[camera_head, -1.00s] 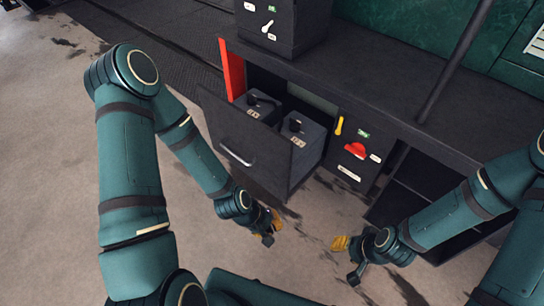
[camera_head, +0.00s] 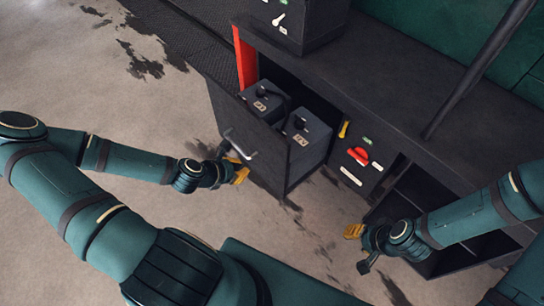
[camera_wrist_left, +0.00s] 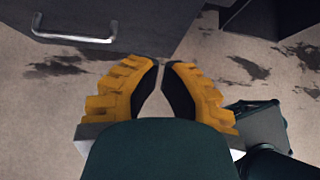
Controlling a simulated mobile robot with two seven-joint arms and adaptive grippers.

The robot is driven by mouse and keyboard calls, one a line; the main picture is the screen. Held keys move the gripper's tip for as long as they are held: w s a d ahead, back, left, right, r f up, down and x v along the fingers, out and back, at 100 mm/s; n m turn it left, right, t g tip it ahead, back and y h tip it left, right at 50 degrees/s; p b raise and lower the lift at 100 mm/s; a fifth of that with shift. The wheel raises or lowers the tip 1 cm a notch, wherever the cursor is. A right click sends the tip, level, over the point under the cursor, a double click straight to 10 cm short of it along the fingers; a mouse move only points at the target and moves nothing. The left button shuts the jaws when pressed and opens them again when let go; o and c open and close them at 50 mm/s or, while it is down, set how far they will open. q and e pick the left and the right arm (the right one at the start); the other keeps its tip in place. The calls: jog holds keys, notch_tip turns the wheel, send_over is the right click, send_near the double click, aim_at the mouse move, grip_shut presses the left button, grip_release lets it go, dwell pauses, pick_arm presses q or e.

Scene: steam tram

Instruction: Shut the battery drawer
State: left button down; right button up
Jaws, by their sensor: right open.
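The battery drawer (camera_head: 226,118) is pulled out of the dark cabinet, with two dark battery boxes (camera_head: 264,100) (camera_head: 306,136) inside. Its front carries a metal handle (camera_head: 240,146), which also shows at the upper left of the left wrist view (camera_wrist_left: 72,38). My left gripper (camera_head: 242,172) is in front of the drawer, just below the handle. Its yellow fingertips (camera_wrist_left: 161,64) nearly meet, with nothing between them, by the panel's lower edge; I cannot tell whether they touch it. My right gripper (camera_head: 352,231) is open and empty, low in front of the cabinet's right part.
A red panel (camera_head: 245,58) stands at the drawer bay's left. Right of the bay is a panel with a red knob (camera_head: 358,156) and a yellow lever (camera_head: 343,129). Open shelves (camera_head: 410,205) lie further right. A dark pole (camera_head: 480,70) rises from the bench top. Stained floor is clear at left.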

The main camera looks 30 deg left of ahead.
aim_at(274, 159)
pick_arm(q)
jog(key=b+x, duration=0.1)
jog(key=x, duration=0.3)
jog(key=r+b+x, duration=0.1)
jog(key=x, duration=0.3)
jog(key=w+b+x, duration=0.1)
jog(key=x, duration=0.3)
jog(key=shift+w+d+r, duration=0.1)
jog(key=shift+w+d, duration=0.05)
jog(key=shift+d, duration=0.05)
jog(key=shift+w+d, duration=0.2)
jog(key=shift+w, duration=0.3)
jog(key=shift+w+r, duration=0.1)
